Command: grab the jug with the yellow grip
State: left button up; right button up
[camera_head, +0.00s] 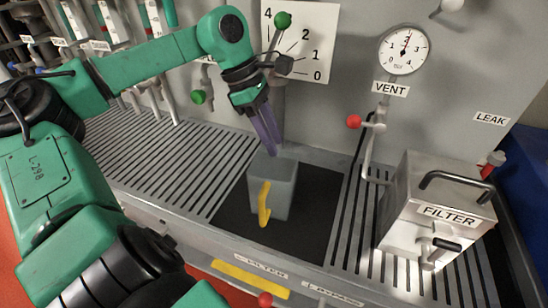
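The jug (285,192) is a grey, box-shaped vessel standing upright on a dark mat in the middle of the bench. Its yellow grip (264,204) is on the side facing me. My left gripper (274,150) has purple fingers and points down just above the jug's back rim. The fingers look close together from this angle, and I cannot tell whether they are open or shut. The gripper is apart from the yellow grip, and nothing shows between the fingers. I cannot tell whether the fingertips touch the rim. My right gripper is not in view.
A metal filter box (408,212) with black handles stands right of the jug. A pipe with a red knob (353,121) and a gauge (404,49) are behind. A level board (309,40) with a green ball is behind my gripper. Slatted bench (170,160) to the left is clear.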

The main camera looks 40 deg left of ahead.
aim_at(284, 162)
pick_arm(q)
jog(key=p+x, duration=0.1)
jog(key=x, duration=0.6)
jog(key=shift+w+a+f, duration=0.1)
jog(key=shift+w+a, duration=0.05)
jog(key=shift+w, duration=0.05)
grip_shut()
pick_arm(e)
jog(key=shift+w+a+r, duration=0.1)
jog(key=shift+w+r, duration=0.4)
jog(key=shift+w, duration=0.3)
